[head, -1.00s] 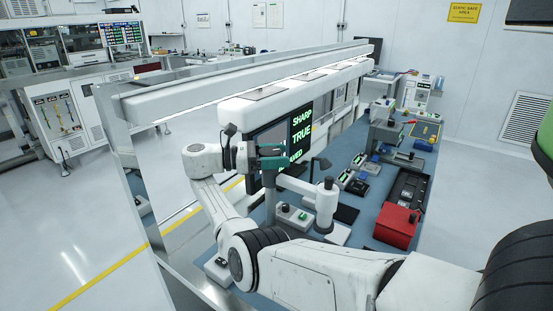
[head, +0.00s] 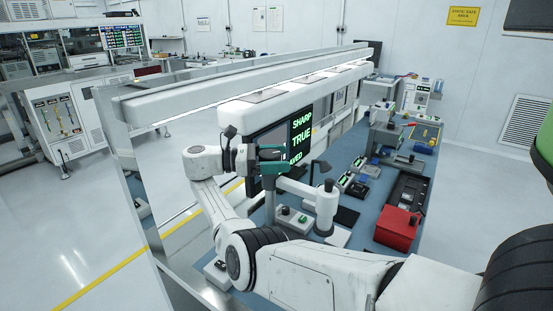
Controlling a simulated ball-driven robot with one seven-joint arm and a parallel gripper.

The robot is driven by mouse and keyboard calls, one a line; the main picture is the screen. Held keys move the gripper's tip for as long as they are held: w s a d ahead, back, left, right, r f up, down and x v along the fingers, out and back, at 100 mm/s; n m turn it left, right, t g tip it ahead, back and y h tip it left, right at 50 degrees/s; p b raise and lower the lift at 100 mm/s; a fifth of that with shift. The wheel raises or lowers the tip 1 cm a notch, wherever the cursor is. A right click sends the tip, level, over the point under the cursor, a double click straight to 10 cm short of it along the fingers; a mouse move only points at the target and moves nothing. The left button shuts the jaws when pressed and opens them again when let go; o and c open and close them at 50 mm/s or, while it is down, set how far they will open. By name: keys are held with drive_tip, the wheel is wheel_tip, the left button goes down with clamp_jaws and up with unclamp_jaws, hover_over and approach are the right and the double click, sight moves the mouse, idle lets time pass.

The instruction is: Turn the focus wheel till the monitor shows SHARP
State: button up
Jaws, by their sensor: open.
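The monitor (head: 300,138) stands at the back of the bench and shows green text: SHARP, TRUE and a partly covered line ending in "VED". My gripper (head: 284,160) is open, in front of the monitor's lower left part and covering some of it. Below and right of it is a white microscope-like instrument (head: 326,205) with a horizontal arm and an upright cylinder. I cannot make out the focus wheel; it may be hidden by my gripper or the instrument. I see nothing between the jaws.
A red box (head: 397,229) stands on the blue bench mat to the right. Small devices (head: 357,189) and a black tray (head: 406,191) lie behind it. A long white light bar (head: 250,82) runs above the bench. A grey-white box with a black knob (head: 288,217) sits near the instrument.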

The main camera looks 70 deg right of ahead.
drive_tip(key=shift+w, duration=0.15)
drive_tip(key=b+v, duration=0.2)
drive_tip(key=shift+w+a+f, duration=0.15)
drive_tip(key=shift+w+f, duration=0.05)
drive_tip(key=shift+b+v, duration=2.4)
drive_tip(key=shift+b, duration=0.6)
drive_tip(key=shift+r, duration=0.2)
drive_tip(key=shift+f, duration=0.1)
